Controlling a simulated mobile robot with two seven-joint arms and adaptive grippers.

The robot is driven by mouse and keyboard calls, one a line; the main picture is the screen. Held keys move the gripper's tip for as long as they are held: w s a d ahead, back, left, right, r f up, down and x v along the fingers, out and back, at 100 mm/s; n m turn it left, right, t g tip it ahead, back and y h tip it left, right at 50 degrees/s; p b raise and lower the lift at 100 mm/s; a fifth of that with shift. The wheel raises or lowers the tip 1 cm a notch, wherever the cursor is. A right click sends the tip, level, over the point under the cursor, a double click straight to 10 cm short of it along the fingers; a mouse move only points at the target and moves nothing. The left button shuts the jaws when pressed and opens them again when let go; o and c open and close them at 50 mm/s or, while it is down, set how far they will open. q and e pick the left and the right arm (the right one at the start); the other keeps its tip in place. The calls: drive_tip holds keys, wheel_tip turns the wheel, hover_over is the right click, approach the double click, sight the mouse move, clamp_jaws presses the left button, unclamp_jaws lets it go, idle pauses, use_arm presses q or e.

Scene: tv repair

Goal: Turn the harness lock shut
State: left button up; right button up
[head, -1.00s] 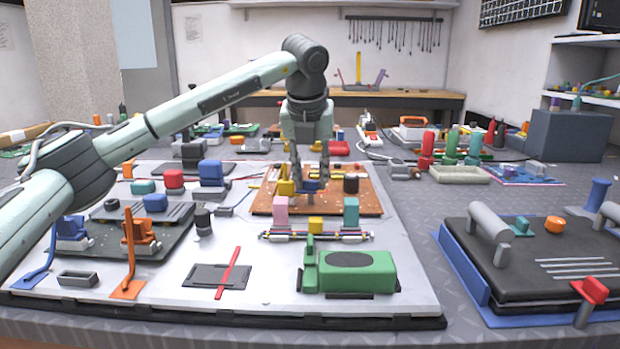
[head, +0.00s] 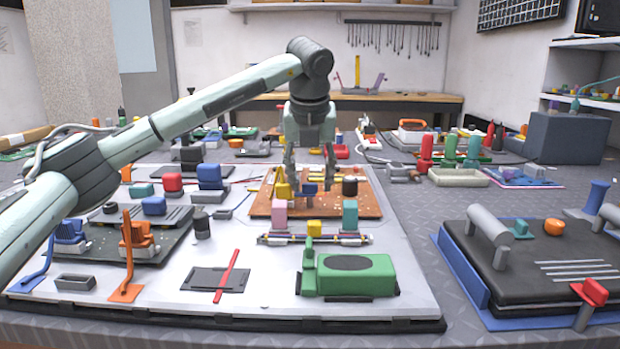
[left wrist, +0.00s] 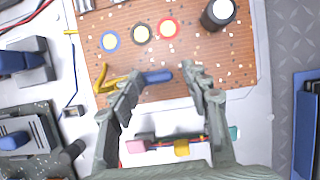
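A small blue lever (head: 309,189), which looks like the harness lock, sits on the orange-brown circuit board (head: 262,208). In the left wrist view the blue lever (left wrist: 157,77) lies roughly crosswise between my fingertips, with a yellow hooked piece (left wrist: 104,83) at its left. My left gripper (head: 310,168) points down over the board, open, with a finger on either side of the lever. It also shows open in the left wrist view (left wrist: 160,82). I cannot tell whether the fingers touch the lever. A cable harness (head: 268,238) with pink, yellow and teal blocks lies in front of the board. My right gripper is out of view.
A black cylinder (head: 350,186) stands on the board to the right of the gripper. A green box-shaped part (head: 350,277) is at the front of the white panel (head: 270,300). Blue and red blocks stand left of the board. A dark unit (head: 530,262) lies at right.

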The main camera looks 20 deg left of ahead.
use_arm(q)
drive_tip(key=a+v, duration=0.1)
drive_tip(key=v, duration=0.7)
drive_tip(key=shift+d, duration=0.4)
drive_tip(key=shift+s+f, duration=0.1)
